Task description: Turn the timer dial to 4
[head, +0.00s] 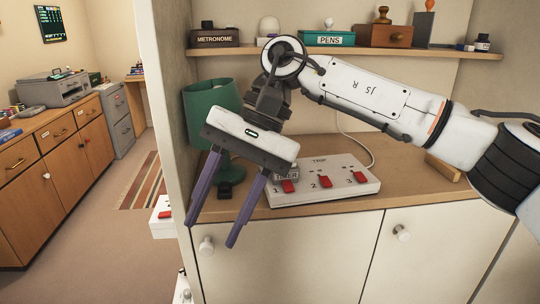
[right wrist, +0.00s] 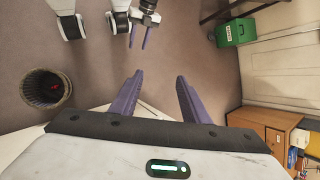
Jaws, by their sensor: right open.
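My right gripper (head: 211,234) is open and empty, fingers pointing down in front of the counter's left part, apart from the panel. Its parted fingers also show in the right wrist view (right wrist: 159,76). My left gripper (right wrist: 140,38) shows small there, its fingers apart with nothing between them.
A green lamp (head: 209,103) stands behind my right gripper. A shelf (head: 455,53) above holds a METRONOME box (head: 215,38), a PENS box (head: 328,39) and a wooden box (head: 385,36). Cabinet doors (head: 315,255) with white knobs lie below the counter.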

